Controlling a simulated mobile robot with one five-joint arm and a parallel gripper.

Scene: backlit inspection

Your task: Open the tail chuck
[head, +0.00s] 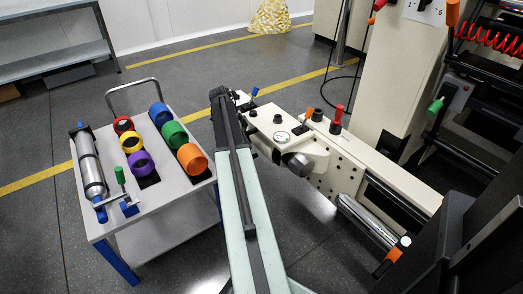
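A cream machine head (290,135) stands right of the middle in the head view, with knobs and levers on top. It looks like the tail unit. A short grey metal cylinder (298,162) sticks out of its front. An orange-tipped lever (308,114), a red-handled lever (338,118) and a blue-tipped handle (254,91) show on or beside it. I cannot tell which works the chuck, or whether the chuck is open. My arm reaches up the middle, and its dark far end is left of the head. My gripper's fingers cannot be made out there.
A white cart (170,205) at left carries a metal roll (90,165) and several coloured rings. A chrome roller (370,220) and an orange-tipped lever (393,254) are at lower right. A grey bench (50,62) is far left. Open floor lies behind the cart.

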